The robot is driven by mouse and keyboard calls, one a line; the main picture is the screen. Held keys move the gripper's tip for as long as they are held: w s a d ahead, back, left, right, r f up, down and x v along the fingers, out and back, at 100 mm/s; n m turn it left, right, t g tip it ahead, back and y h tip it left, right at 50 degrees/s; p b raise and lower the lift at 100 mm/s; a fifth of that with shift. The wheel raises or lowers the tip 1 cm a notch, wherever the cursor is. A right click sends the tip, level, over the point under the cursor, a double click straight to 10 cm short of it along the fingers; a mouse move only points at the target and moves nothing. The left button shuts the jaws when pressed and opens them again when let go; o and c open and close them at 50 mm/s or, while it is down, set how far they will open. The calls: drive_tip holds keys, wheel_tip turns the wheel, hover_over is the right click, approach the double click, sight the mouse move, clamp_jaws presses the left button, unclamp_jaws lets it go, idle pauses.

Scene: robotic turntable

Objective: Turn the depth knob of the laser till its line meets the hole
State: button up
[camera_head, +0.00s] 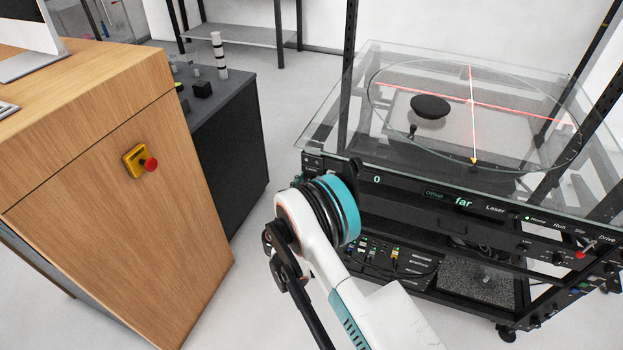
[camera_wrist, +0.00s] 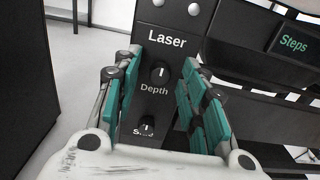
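The depth knob (camera_wrist: 159,73), a small black dial with a white mark, sits under the word Laser on a dark panel in the wrist view. My gripper (camera_wrist: 160,78) is open, with teal pads on the left and right of the knob. I cannot tell whether either pad touches it. In the head view my arm hides the gripper and this knob. Red laser lines (camera_head: 520,112) cross on the round glass turntable (camera_head: 388,72). A black disc (camera_head: 430,106) shows left of the crossing. I cannot clearly make out the hole.
A second knob (camera_wrist: 147,124), its label partly covered, is below the depth knob. The rack's front display reads "far" (camera_head: 463,202). A wooden cabinet (camera_head: 110,200) with a red stop button (camera_head: 150,164) stands left; clear floor lies between it and the rack.

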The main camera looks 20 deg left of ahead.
clamp_jaws()
drive_tip(key=shift+m, duration=0.4)
drive_tip(key=n, duration=3.3)
drive_tip(key=shift+f, duration=0.25)
idle(0.4)
idle(0.3)
